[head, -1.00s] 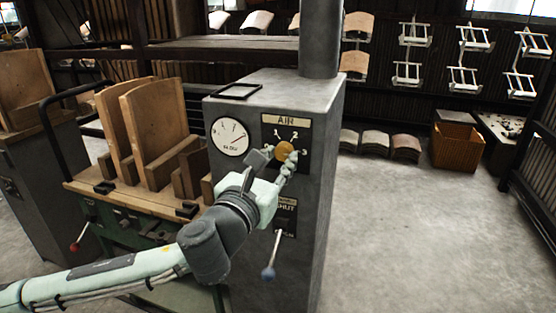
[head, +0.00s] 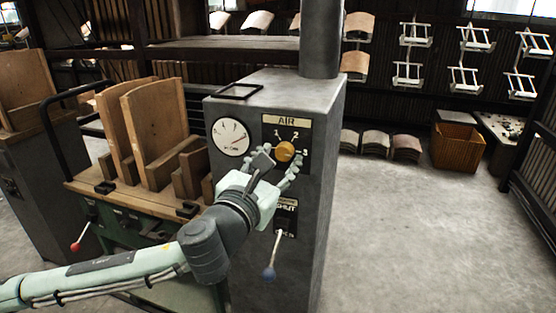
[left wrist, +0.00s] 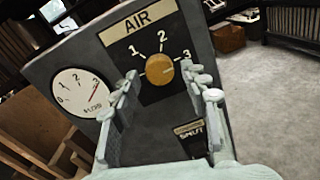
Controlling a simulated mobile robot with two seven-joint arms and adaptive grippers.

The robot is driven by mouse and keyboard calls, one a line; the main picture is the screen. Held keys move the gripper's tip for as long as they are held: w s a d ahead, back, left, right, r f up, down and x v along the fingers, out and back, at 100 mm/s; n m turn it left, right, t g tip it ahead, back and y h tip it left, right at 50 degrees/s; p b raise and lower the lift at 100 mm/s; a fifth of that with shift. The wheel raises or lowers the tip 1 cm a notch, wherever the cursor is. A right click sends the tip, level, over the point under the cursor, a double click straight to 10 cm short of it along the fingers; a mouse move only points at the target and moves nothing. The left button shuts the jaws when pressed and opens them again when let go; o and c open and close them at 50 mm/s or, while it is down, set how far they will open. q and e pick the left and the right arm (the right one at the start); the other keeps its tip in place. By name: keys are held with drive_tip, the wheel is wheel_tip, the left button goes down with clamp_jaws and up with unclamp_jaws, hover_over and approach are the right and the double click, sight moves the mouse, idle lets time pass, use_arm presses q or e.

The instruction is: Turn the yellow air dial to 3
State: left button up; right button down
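The yellow air dial (head: 285,151) is on the front of a grey cabinet (head: 325,170), under the AIR label. In the left wrist view the dial (left wrist: 159,69) shows whole, with the marks 1, 2 and 3 around its upper side. Its pointer is too small for me to read surely. My left gripper (head: 279,162) is open just below and in front of the dial. Its fingers stand apart on either side, with a visible gap to the dial in the left wrist view. My right gripper is not in view.
A lever with a blue-grey knob (head: 269,272) hangs below the dial by the SHUT label. A bench with wooden boards (head: 155,125) and a red-knobbed lever (head: 75,246) stands at left. The floor to the right is clear up to a wooden crate (head: 458,147).

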use_arm(q)
drive_tip(key=shift+s, duration=0.15)
drive_tip(key=v, duration=0.7)
drive_tip(key=shift+a, duration=0.15)
drive_tip(key=shift+s, duration=0.1)
